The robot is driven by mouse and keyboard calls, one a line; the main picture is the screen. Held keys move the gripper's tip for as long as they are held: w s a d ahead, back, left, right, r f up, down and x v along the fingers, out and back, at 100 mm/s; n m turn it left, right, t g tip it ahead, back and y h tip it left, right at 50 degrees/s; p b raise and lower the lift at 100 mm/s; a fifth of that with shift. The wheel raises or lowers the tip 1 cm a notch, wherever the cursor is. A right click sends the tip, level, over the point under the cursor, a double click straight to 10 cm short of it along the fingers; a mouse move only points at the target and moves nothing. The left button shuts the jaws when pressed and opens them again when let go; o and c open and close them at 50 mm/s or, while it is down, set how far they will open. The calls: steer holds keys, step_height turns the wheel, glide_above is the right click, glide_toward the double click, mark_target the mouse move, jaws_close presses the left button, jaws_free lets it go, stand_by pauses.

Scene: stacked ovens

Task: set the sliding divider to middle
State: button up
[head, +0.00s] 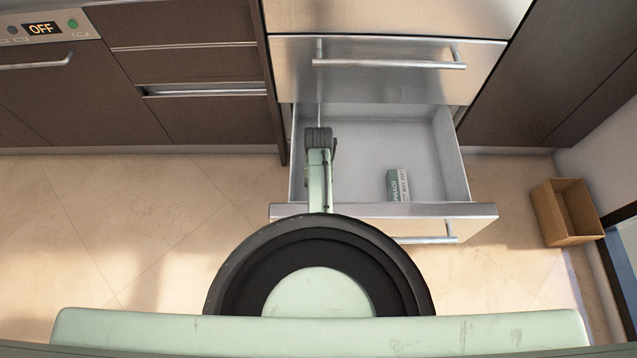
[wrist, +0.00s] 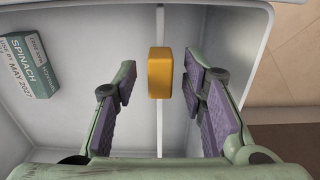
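The sliding divider (wrist: 160,120) is a thin pale wall inside the open drawer (head: 385,210), with an orange tab (wrist: 160,60) on its top. In the head view it lies at the drawer's left side, mostly hidden behind my gripper (head: 318,138). In the wrist view my gripper (wrist: 160,85) is open, with one purple-padded finger on each side of the divider line. The orange tab shows in the gap between the fingers, apart from both pads. I cannot tell how far the fingertips are above the tab.
A green and white spinach box (head: 398,185) lies in the drawer's wider right part; it also shows in the wrist view (wrist: 25,65). A closed drawer with a bar handle (head: 390,64) is above. An open cardboard box (head: 566,212) stands on the floor at right.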

steer(key=shift+f, duration=0.45)
steer(key=shift+c, duration=0.2)
jaws_close()
stand_by(0.4)
